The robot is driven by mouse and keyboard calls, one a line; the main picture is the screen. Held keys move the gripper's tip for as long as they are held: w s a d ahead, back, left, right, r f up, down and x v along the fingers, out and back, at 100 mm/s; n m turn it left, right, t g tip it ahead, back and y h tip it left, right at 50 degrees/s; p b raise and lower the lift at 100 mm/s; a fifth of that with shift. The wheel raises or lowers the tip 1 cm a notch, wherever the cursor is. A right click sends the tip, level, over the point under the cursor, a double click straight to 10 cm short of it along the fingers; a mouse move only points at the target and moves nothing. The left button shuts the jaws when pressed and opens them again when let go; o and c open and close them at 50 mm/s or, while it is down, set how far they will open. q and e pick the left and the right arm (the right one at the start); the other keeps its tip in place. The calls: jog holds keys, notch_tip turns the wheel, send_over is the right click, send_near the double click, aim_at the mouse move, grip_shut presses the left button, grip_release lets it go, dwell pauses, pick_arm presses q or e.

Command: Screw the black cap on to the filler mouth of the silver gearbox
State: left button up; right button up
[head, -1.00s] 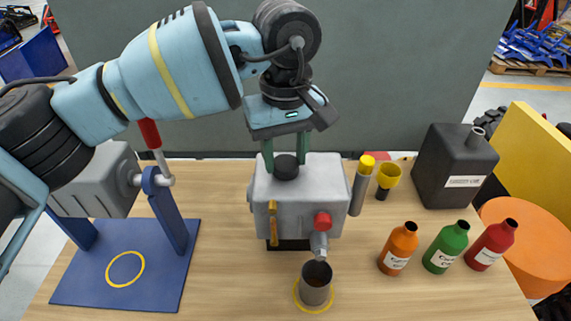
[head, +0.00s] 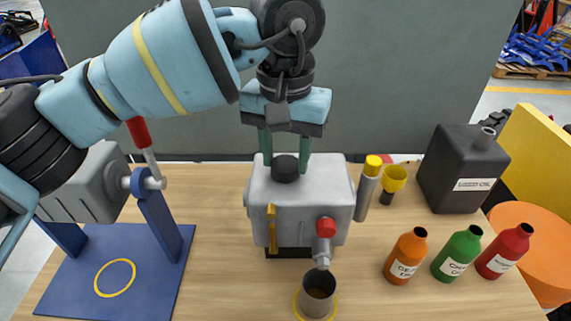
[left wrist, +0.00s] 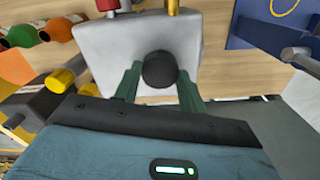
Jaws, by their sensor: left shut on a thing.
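The silver gearbox (head: 322,192) stands on the table in the middle of the head view. The black cap (head: 286,168) sits upright at the top of the gearbox, hiding the filler mouth. My left gripper (head: 285,158) comes down from above, with its green fingers on either side of the cap, and is shut on it. The left wrist view shows the cap (left wrist: 160,69) between the fingertips, over the pale gearbox top (left wrist: 110,45). Whether the cap's thread is engaged cannot be seen. My right gripper is not in view.
A metal cup (head: 317,291) stands on a yellow ring below the gearbox's red-knobbed spout. Orange (head: 406,256), green (head: 456,252) and red (head: 504,250) bottles, a black canister (head: 462,170) and a yellow funnel (head: 393,180) are to the right. A blue stand (head: 120,270) is at left.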

pick_arm(q)
jog(key=m+b, duration=0.1)
jog(key=m, duration=0.3)
jog(key=shift+m, duration=0.4)
jog(key=m, duration=0.3)
jog(key=shift+m+b, duration=0.3)
jog(key=shift+b, duration=0.05)
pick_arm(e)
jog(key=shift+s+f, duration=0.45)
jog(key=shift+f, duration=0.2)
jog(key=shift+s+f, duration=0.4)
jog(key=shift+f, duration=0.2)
pick_arm(q)
jog(key=o, duration=1)
jog(key=shift+o, duration=0.2)
